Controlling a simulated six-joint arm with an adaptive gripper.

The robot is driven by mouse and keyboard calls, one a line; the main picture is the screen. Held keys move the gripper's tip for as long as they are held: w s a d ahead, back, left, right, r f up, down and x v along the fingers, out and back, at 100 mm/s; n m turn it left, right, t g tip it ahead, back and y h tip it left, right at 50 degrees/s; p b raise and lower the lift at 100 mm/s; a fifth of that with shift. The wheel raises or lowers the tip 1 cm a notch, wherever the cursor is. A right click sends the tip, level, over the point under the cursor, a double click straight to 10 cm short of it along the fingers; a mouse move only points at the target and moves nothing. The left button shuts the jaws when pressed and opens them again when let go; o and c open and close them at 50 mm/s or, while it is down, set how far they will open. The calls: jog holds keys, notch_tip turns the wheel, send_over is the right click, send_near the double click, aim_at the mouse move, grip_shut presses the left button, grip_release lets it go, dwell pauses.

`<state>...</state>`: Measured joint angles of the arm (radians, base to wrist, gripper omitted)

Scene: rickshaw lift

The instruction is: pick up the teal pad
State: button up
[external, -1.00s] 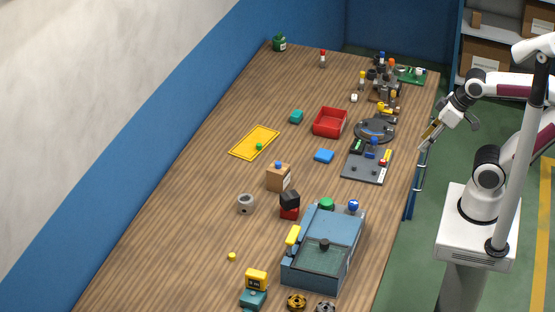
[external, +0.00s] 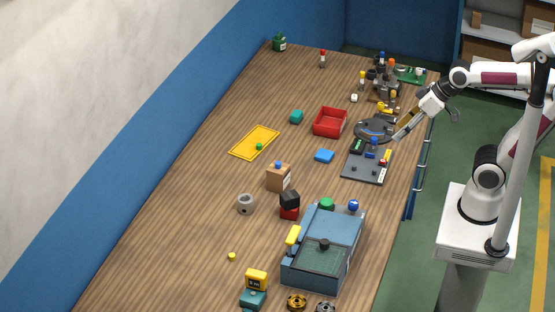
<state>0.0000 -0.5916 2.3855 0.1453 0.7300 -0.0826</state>
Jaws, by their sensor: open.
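My gripper (external: 397,137) is open and empty. It hangs near the table's right edge, by the grey panel with coloured parts (external: 369,174) and the dark round plate (external: 364,134). It is well to the right of the teal pad and apart from it.
The table's left side is mostly clear.

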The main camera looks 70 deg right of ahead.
jog(key=w+r+m+t, duration=0.15)
jog(key=w+r, duration=0.25)
jog(key=w, duration=0.8)
jog(key=w+r+m+t, duration=0.1)
jog(key=w+r+t, duration=0.25)
jog(key=w, duration=0.95)
jog(key=w+d+f+m+t+h, duration=0.15)
jog(key=w+d, duration=0.25)
jog(key=w, duration=0.4)
jog(key=w+d+m+h, duration=0.2)
jog(key=w+d+h, duration=0.15)
jog(key=w, duration=0.55)
jog(key=w+d+f+m+h, duration=0.2)
jog(key=w+d+f, duration=0.2)
jog(key=d+f, duration=0.1)
jog(key=m+g+h, duration=0.7)
jog(key=g, duration=0.3)
send_near(297, 117)
jog(key=x, duration=0.3)
jog(key=shift+w+d+r, duration=0.1)
jog(key=shift+w+r, duration=0.05)
jog(key=shift+w, duration=0.1)
